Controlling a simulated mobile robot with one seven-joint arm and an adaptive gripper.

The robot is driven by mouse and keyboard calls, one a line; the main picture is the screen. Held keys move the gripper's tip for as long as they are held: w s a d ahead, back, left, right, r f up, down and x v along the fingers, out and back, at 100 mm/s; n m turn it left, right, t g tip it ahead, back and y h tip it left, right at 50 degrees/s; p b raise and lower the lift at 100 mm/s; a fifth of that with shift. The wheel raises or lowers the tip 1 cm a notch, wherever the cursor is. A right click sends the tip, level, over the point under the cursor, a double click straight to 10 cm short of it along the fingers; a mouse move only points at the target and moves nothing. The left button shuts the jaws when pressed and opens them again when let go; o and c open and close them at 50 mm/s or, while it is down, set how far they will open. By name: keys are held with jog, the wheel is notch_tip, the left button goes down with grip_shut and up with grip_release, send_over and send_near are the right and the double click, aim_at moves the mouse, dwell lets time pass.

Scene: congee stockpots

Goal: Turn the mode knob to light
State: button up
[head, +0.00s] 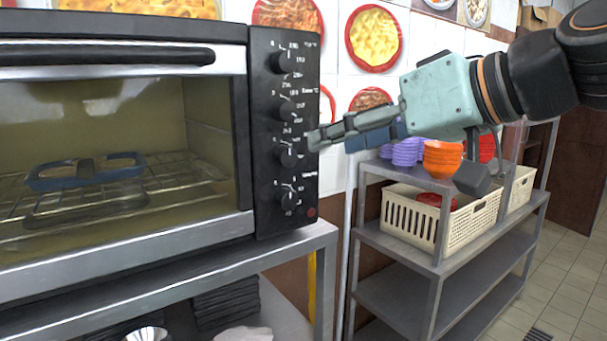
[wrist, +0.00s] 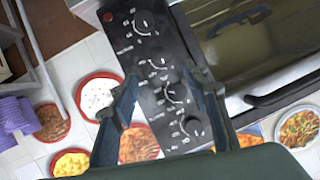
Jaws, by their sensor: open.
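The black control panel (head: 268,223) of the oven carries a vertical row of several black knobs. They include the top knob (head: 287,61), the second knob (head: 287,110), the third knob (head: 289,155) and the bottom knob (head: 289,198). The labels are too small to read, so I cannot tell which is the mode knob. My gripper (head: 316,140) is just right of the panel, level with the third knob. In the wrist view, upside down, my open fingers (wrist: 164,75) straddle the panel, with the third knob (wrist: 156,64) between their tips. Contact cannot be told.
The oven's glass door (head: 90,150) is shut, with a handle (head: 110,55) across its top and a wire rack inside. The oven stands on a metal table (head: 200,262). A metal shelf (head: 400,245) at right holds bowls and a cream basket (head: 467,226).

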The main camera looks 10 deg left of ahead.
aim_at(290, 159)
jog(key=x, duration=1)
jog(key=shift+w+a+f, duration=0.1)
jog(key=shift+a, duration=0.1)
jog(key=c, duration=1.1)
jog(key=shift+c, duration=0.2)
